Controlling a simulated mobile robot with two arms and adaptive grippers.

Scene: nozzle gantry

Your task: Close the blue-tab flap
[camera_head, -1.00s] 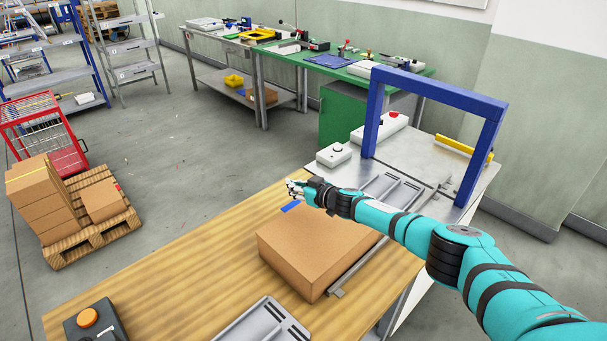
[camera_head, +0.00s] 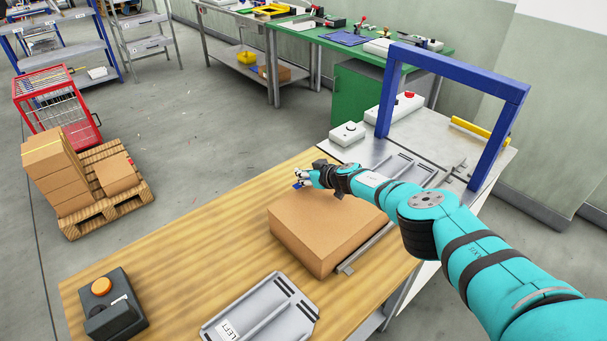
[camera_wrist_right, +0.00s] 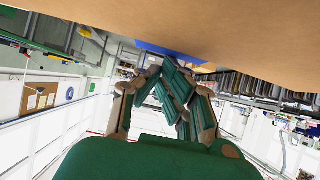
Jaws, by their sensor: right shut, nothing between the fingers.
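The brown cardboard box (camera_head: 318,230) stands on the wooden table in the head view. The blue tab (camera_head: 297,186) shows as a small patch at its far edge, partly hidden by my right gripper (camera_head: 303,177). The gripper is shut and empty, close to the tab. In the right wrist view the brown cardboard (camera_wrist_right: 230,35) fills the top, with the blue tab (camera_wrist_right: 165,50) just beyond the shut fingers (camera_wrist_right: 175,95). I cannot tell whether they touch, nor the flap's angle. My left gripper is not in view.
A button box with an orange button (camera_head: 101,287) and a grey tray (camera_head: 262,315) are at the table's near side. A metal rail (camera_head: 365,250) runs along the box's right. The blue gantry frame (camera_head: 455,70) stands behind my right arm.

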